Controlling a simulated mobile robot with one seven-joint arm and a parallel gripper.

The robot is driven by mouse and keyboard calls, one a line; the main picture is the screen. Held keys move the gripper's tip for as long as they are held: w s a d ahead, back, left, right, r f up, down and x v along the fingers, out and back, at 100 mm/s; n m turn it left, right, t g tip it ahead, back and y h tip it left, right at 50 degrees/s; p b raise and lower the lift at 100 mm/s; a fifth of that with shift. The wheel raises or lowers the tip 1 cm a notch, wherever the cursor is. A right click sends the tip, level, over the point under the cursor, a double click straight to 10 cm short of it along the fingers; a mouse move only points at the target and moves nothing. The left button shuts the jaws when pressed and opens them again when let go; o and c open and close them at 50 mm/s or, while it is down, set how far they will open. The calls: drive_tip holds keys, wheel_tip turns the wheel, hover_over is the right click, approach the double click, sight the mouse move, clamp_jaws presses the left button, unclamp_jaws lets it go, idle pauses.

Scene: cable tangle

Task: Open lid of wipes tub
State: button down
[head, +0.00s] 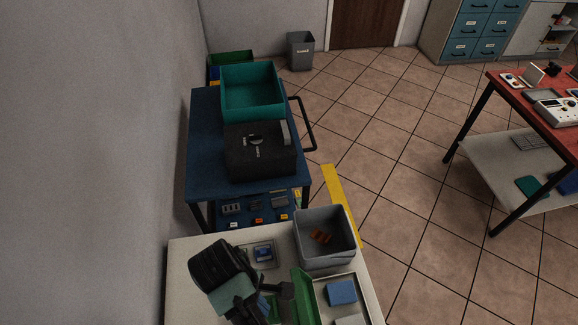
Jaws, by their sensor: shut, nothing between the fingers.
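A green upright part (305,296) shows at the bottom of the head view, on the pale worktop. It may be the wipes tub or its lid; I cannot tell which, and its lower part is cut off by the picture edge. My gripper (284,290) is dark and shut, just left of this green part. I cannot tell whether they touch. My arm covers much of the worktop to the left.
A grey bin (325,238) with orange pieces stands behind the green part. A light tray (362,292) holding a blue item lies to the right. A small tray (274,243) with a blue item lies behind my gripper. A blue cart (205,170) stands beyond.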

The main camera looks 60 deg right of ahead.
sight(293, 311)
drive_tip(key=f+n, duration=0.1)
drive_tip(key=f, duration=0.1)
drive_tip(key=f+n+t, duration=0.1)
drive_tip(key=f+n, duration=0.1)
drive_tip(key=f+n+t, duration=0.1)
drive_tip(key=f, duration=0.2)
drive_tip(key=shift+s+d+f+n+y, duration=0.1)
drive_tip(key=shift+s+d+n+y, duration=0.1)
drive_tip(key=shift+s+n+y, duration=0.15)
drive_tip(key=shift+s+d+p, duration=0.25)
drive_tip(key=shift+p, duration=0.25)
drive_tip(key=shift+s+d+r+p, duration=0.2)
drive_tip(key=shift+s+d+p, duration=0.15)
drive_tip(key=shift+s+d, duration=0.2)
drive_tip(key=shift+s+d+r+p, duration=0.15)
drive_tip(key=shift+s+d+p, duration=0.2)
drive_tip(key=shift+s, duration=0.3)
drive_tip(key=shift+s+d+r+t+y+p, duration=0.45)
drive_tip(key=shift+s+d+r+t+p, duration=0.2)
drive_tip(key=shift+p, duration=0.3)
drive_tip(key=shift+s+d+r+t+y, duration=0.25)
drive_tip(key=shift+s+d+t+y, duration=0.15)
drive_tip(key=shift+s+t, duration=0.05)
drive_tip(key=shift+w+a, duration=0.1)
drive_tip(key=shift+w, duration=0.05)
